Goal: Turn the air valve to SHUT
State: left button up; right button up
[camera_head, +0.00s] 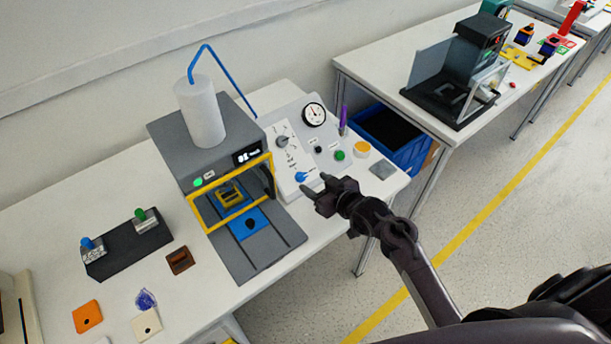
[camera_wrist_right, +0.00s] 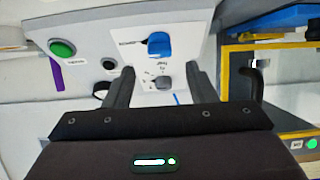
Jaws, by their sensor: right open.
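A sloped light-grey control panel (camera_head: 262,122) stands on the table, right of the press. A blue knob (camera_head: 301,177) sits low on its face; I take it for the air valve, but its label is too small to read. It shows at the top centre of the right wrist view (camera_wrist_right: 159,44). A grey rotary knob (camera_head: 282,141) sits higher on the panel and also shows in the wrist view (camera_wrist_right: 164,83). My right gripper (camera_head: 314,185) is open and empty close to the blue knob; contact cannot be told. My left gripper is out of view.
The panel also carries a gauge (camera_head: 314,114), a green button (camera_head: 339,155) and a yellow-orange button (camera_head: 362,148). The press (camera_head: 182,168) with its yellow-framed guard stands left. A purple upright object (camera_head: 344,115) is behind the buttons. A blue crate (camera_head: 402,152) lies beyond the table.

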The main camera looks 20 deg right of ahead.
aim_at(303, 176)
jog(key=x, duration=0.5)
jog(key=shift+w+a+f, duration=0.1)
jog(key=shift+w, duration=0.15)
jog(key=c, duration=1)
